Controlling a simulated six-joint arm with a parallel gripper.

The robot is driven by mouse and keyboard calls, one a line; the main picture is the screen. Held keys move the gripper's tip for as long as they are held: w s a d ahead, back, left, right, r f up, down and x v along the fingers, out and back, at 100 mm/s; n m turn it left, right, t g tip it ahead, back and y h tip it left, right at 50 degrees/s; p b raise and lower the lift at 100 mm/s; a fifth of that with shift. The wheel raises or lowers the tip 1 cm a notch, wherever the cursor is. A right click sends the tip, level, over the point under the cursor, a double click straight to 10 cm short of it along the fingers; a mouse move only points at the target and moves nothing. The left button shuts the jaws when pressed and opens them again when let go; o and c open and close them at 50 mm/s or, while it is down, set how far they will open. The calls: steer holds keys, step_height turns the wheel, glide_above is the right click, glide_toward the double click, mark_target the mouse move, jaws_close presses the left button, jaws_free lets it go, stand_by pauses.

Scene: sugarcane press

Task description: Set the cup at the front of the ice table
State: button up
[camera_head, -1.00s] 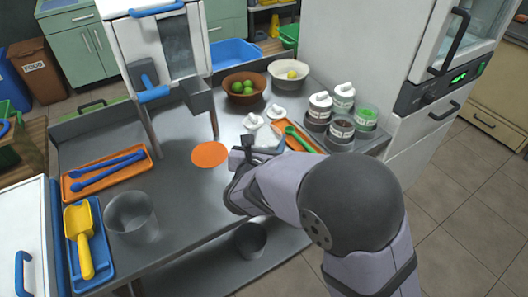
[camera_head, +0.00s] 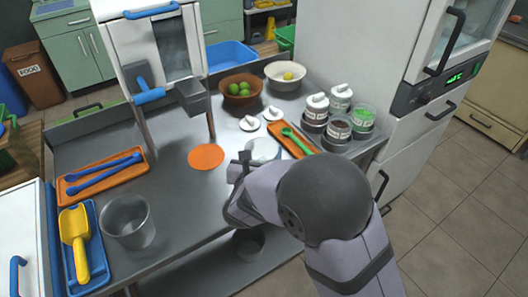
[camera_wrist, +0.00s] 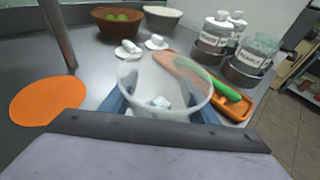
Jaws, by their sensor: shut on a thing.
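A clear cup (camera_wrist: 165,90) with several ice cubes (camera_wrist: 158,103) in its bottom stands upright between the blue fingers of my gripper (camera_wrist: 166,112) in the wrist view. My gripper is shut on the cup, one finger on each side. In the head view the cup (camera_head: 264,148) shows just beyond my gripper (camera_head: 246,163), partly hidden by it. The cup is over the grey metal table (camera_head: 185,205), right of the flat orange disc (camera_head: 206,157). I cannot tell whether its base touches the table.
Two white lids (camera_head: 271,113), a bowl of limes (camera_head: 242,92) and labelled jars (camera_head: 338,129) stand behind. An empty container (camera_head: 127,220) stands front left. The table's front middle is clear.

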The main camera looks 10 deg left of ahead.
steer(key=o, duration=1.1)
steer(key=shift+c, duration=0.2)
steer(key=shift+r, duration=0.1)
steer(key=v, duration=1.2)
steer(key=shift+r, duration=0.15)
